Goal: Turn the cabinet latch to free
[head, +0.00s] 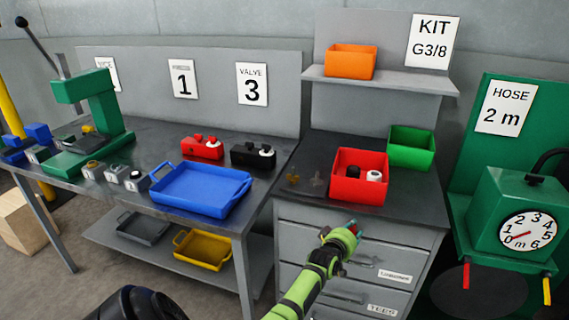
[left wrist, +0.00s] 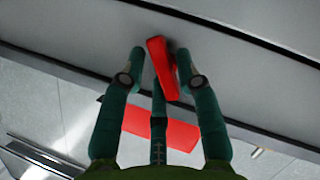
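My left gripper (head: 342,234) is at the top drawer front of the grey cabinet (head: 300,222). In the left wrist view, its green fingers (left wrist: 161,62) stand on both sides of a red latch handle (left wrist: 160,65). The handle is slightly tilted in that picture. A narrow gap shows between it and the left-hand finger; the right-hand finger is close to it, and contact is unclear. The gripper looks open around the handle. In the head view the gripper mostly hides the latch. A wider red piece (left wrist: 180,133) lies behind the middle finger. My right gripper is not in view.
On the cabinet top stand a red bin (head: 345,188) and a green bin (head: 410,160). Drawer handles lie just below and right of the gripper. A blue tray (head: 200,207) is on the workbench to the left; a green hose station (head: 500,195) is to the right.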

